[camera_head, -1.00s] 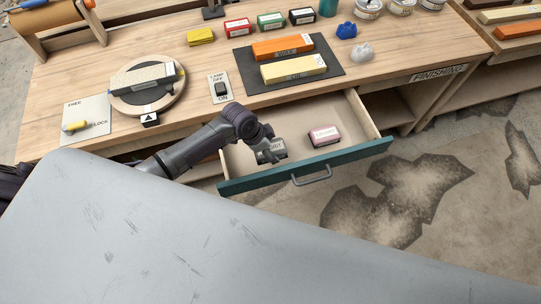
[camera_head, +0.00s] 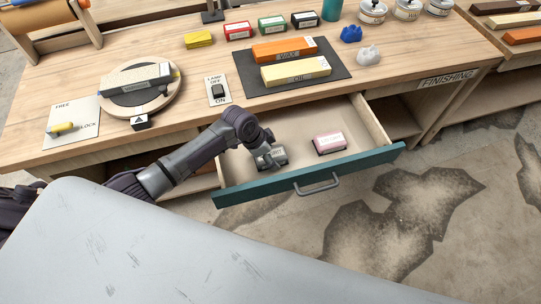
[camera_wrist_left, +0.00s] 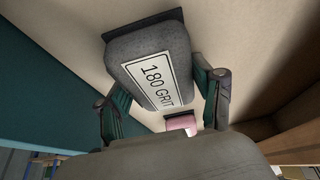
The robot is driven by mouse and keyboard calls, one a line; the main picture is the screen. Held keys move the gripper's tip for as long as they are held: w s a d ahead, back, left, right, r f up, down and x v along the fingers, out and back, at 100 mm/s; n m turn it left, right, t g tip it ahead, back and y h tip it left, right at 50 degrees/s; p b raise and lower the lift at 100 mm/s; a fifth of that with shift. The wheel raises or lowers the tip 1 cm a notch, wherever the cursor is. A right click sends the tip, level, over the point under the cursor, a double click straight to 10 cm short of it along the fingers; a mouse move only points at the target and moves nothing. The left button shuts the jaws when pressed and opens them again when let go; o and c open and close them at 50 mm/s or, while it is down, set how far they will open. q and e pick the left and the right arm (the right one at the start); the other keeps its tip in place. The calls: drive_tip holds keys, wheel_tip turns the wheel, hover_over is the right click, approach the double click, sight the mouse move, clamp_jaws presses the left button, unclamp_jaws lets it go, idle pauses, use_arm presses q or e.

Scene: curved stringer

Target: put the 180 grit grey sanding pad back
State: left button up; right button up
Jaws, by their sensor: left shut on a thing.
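The grey sanding pad (camera_wrist_left: 152,62), labelled 180 GRIT, fills the middle of the left wrist view. It also shows in the head view (camera_head: 278,155), inside the open drawer (camera_head: 300,184) at its left part. My left gripper (camera_head: 268,156) reaches down into the drawer and is shut on the pad, with one finger on each side of it in the left wrist view (camera_wrist_left: 165,100). I cannot tell whether the pad touches the drawer floor. A pink pad (camera_head: 329,143) lies in the drawer to the right. My right gripper is not in view.
The drawer's teal front has a metal handle (camera_head: 317,185). On the bench stand red (camera_head: 238,31), green (camera_head: 271,25) and black (camera_head: 305,19) labelled blocks and a dark mat (camera_head: 336,72) with two bars. A round turntable (camera_head: 166,99) stands left. The drawer floor around the pink pad is clear.

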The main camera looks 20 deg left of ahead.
use_arm(q)
drive_tip(key=shift+f, duration=0.1)
drive_tip(key=o, duration=1.1)
drive_tip(key=shift+f, duration=0.1)
drive_tip(key=v, duration=1.2)
drive_tip(key=shift+r+p, duration=0.2)
drive_tip(key=shift+p, duration=0.1)
